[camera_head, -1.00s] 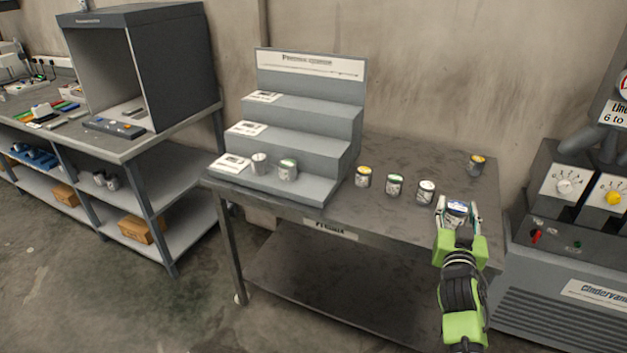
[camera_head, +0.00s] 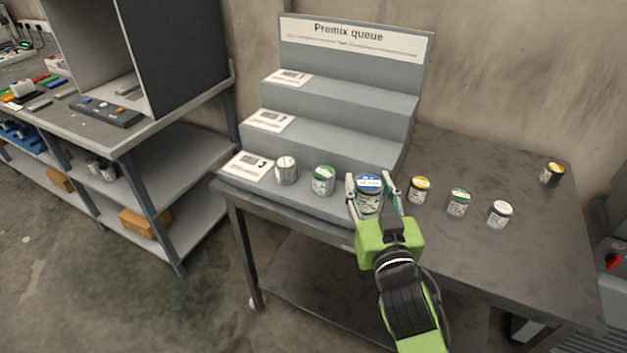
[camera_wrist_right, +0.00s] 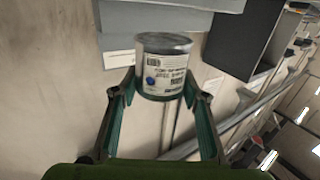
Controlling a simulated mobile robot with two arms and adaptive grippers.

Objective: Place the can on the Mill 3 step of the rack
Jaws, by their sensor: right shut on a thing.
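The can (camera_head: 368,200) has a blue-marked lid and a white printed label. My right gripper (camera_head: 370,181) is shut around its sides and holds it upright at the right end of the rack's lowest step. I cannot tell if it touches the step. The wrist view also shows the can (camera_wrist_right: 163,68) between the two fingers. The grey stepped rack (camera_head: 345,105) is headed "Premix queue". Its lowest step carries a card (camera_head: 247,167) with a 3, a white-lidded can (camera_head: 286,171) and a green-lidded can (camera_head: 323,181). My left gripper is out of view.
The rack stands on a dark table (camera_head: 470,262). To its right stand a yellow-lidded can (camera_head: 419,190), a green-lidded can (camera_head: 458,203) and a white-lidded can (camera_head: 499,214). An orange-lidded can (camera_head: 552,174) is at the far right. The two upper steps are empty of cans.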

